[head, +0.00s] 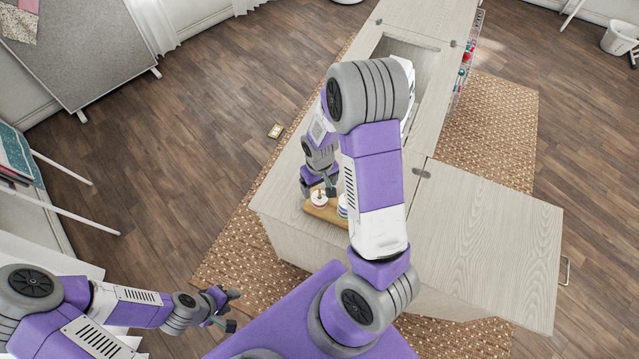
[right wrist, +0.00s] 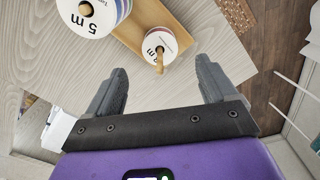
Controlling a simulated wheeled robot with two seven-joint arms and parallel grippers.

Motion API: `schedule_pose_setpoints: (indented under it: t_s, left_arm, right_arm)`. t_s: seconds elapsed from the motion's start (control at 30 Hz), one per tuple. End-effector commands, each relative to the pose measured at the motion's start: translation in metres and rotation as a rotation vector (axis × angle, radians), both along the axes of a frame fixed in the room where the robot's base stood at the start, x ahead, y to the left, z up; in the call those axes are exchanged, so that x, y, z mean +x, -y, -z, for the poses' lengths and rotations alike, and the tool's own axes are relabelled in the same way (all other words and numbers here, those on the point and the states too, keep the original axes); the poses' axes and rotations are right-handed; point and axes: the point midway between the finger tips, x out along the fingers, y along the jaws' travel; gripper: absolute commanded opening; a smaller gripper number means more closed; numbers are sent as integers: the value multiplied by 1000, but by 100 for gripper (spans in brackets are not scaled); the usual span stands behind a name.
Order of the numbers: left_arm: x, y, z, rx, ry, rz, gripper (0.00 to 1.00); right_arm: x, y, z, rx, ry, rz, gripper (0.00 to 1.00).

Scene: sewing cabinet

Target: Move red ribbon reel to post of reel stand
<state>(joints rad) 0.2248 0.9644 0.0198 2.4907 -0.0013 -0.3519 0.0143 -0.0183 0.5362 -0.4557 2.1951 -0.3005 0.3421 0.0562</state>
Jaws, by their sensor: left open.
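A wooden reel stand (head: 315,212) is at the near left corner of the cabinet top, partly hidden by my right arm. It also shows in the right wrist view (right wrist: 135,27). A white-faced reel with some red showing (head: 318,199) is around one post; in the wrist view this single reel (right wrist: 158,42) has a pinkish rim. A stack of several reels (right wrist: 88,16) is around the other post. My right gripper (right wrist: 160,85) is open and empty, its fingers just short of the single reel. My left gripper (head: 230,308) is open and empty, away from the cabinet.
The cabinet top (head: 285,190) is bare beside the stand. A hinged side leaf (head: 490,240) is clear at the right. A recess (head: 410,55) in the cabinet holds a white object partly hidden by my arm. A patterned rug (head: 240,245) lies under the cabinet.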

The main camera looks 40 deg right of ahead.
Motion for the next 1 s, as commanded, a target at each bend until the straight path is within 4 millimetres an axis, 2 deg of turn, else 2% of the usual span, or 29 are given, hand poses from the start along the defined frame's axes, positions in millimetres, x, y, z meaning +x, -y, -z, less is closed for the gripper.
schedule_pose_setpoints:
  t_s: [0.27,0.6,0.7,1.0]
  left_arm:
    - [0,0,-1,0,0,0,43]
    - [0,0,-11,0,0,0,43]
    - [0,0,-13,0,0,0,43]
    - [0,0,-13,0,0,0,43]
  right_arm:
    - [0,0,-5,0,1,0,85]
    - [1,0,-59,0,4,0,85]
    - [1,0,-70,1,2,-1,85]
    - [0,0,-76,0,0,0,85]
